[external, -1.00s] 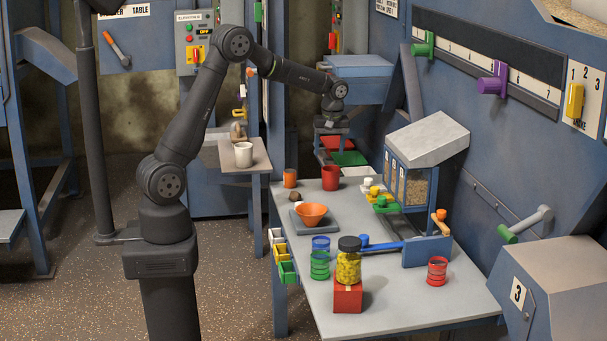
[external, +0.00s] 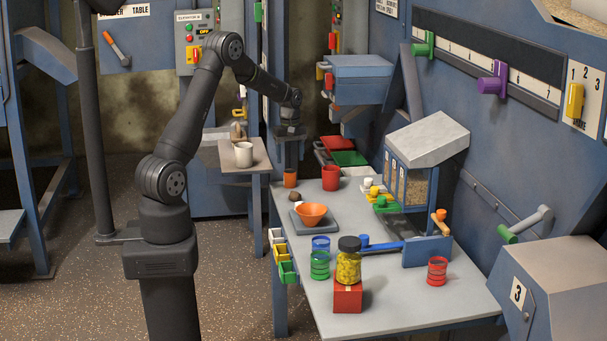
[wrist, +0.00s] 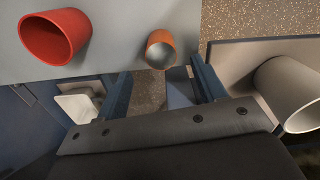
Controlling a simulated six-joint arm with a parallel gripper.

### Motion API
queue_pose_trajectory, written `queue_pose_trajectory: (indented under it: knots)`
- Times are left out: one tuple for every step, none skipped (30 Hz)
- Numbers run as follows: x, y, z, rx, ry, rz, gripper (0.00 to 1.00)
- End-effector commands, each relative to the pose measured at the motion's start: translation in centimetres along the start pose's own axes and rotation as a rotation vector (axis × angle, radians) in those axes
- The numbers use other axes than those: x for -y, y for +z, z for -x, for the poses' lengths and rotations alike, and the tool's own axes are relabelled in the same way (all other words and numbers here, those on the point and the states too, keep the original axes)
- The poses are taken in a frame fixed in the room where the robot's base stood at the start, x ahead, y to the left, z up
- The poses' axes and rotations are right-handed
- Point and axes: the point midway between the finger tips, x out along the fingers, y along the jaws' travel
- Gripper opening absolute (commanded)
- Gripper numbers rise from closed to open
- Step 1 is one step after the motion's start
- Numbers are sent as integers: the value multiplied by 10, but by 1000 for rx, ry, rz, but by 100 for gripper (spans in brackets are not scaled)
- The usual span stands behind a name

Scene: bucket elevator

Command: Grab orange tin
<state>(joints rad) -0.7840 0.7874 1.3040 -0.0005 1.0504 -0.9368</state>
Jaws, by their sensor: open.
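The orange tin (external: 290,181) stands upright at the back left edge of the grey table (external: 400,302). In the wrist view the orange tin (wrist: 161,49) is at the upper middle, its open mouth visible. My gripper (external: 290,165) points down right at the tin, above or just behind it; the exact gap is unclear in the external view. In the wrist view my gripper (wrist: 161,70) is open and empty. Its two fingers lie on either side of the tin's line, with the tin just beyond their tips.
A larger red tin (external: 330,178) stands to the right of the orange tin. A white mug (external: 243,155) stands on a small side shelf to the left.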

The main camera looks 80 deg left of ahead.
Motion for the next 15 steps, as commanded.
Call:
queue_pose_trajectory:
  knots:
    - [1,1,-11,2,-3,0,64]
    - [1,1,-16,2,-2,0,64]
    - [0,0,-22,2,-3,0,64]
    - [0,0,-26,1,-2,0,64]
    - [0,0,-29,1,-1,0,64]
    - [0,0,-32,0,-1,0,64]
    - [0,0,-33,0,-1,0,64]
    - [0,0,-35,0,-1,0,64]
    - [0,0,-36,0,0,0,64]
    - [0,0,-37,0,-1,0,64]
    - [0,0,-39,0,-1,0,64]
    - [0,0,-42,0,-1,0,64]
    - [0,0,-44,0,-1,0,64]
    - [0,0,-48,1,-1,0,64]
    - [0,0,-53,1,-2,0,64]
